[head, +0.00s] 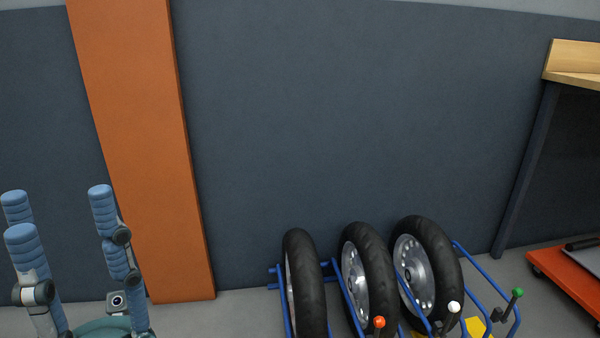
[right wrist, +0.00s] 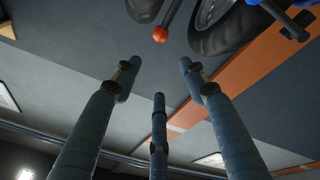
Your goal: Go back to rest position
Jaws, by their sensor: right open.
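My left gripper (head: 62,215) is at the lower left of the head view. Its blue padded fingers point up and stand wide apart, with nothing between them. My right gripper (right wrist: 158,78) shows in the right wrist view, its three fingers spread and empty. It is outside the head view. In the wrist view an orange knob (right wrist: 160,34) and a wheel (right wrist: 228,25) lie beyond the fingertips, apart from them.
Three black-tyred wheels (head: 367,275) stand in a blue rack (head: 485,275) by the dark wall (head: 350,110). Levers there have orange, white and green knobs. An orange post (head: 145,150) rises behind my left gripper. A wooden-topped table (head: 575,62) and red cart (head: 570,275) are at right.

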